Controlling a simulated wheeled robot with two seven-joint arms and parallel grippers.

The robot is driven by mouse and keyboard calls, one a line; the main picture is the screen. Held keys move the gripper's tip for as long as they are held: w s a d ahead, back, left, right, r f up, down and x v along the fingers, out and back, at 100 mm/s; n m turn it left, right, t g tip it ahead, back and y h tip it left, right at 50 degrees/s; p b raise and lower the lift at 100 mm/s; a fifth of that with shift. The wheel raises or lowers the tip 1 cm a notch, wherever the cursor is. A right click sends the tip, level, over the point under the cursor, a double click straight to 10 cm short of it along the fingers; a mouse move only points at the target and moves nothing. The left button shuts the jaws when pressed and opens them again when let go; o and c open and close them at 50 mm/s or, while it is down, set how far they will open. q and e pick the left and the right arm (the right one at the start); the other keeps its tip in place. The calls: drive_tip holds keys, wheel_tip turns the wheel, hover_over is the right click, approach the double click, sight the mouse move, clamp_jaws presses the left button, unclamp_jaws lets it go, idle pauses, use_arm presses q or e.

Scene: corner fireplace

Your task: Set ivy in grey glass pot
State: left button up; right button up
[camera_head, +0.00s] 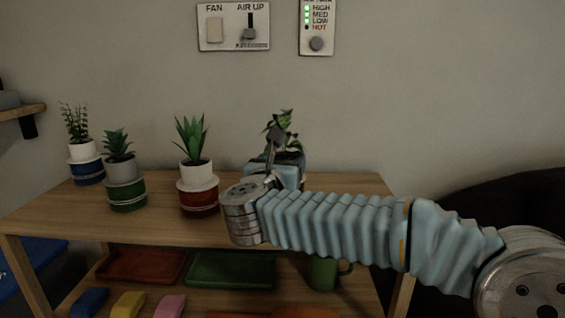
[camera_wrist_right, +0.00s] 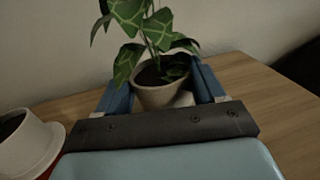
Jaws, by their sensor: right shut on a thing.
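The ivy (camera_head: 285,127) has patterned green leaves and stands upright at the back of the wooden shelf unit's top, in the middle of the head view. In the right wrist view the ivy (camera_wrist_right: 143,22) grows from a pale cream pot (camera_wrist_right: 158,97) filled with dark soil. My right gripper (camera_wrist_right: 158,82) has its two blue fingers on either side of this pot and is shut on it. In the head view my right gripper and wrist cover most of the pot. The grey glass pot cannot be made out clearly; a pale patch shows beside the held pot's base. My left gripper is not in view.
Left of my gripper stand potted plants in a red pot (camera_head: 198,200), a green pot (camera_head: 126,196) and a blue pot (camera_head: 87,172). The wooden top (camera_head: 235,182) is partly bare. Trays and a green mug (camera_head: 322,274) sit on the shelf below.

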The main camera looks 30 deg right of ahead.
drive_tip(key=shift+f+b, duration=0.35)
drive_tip(key=shift+b, duration=0.1)
idle(0.3)
drive_tip(key=o, duration=0.9)
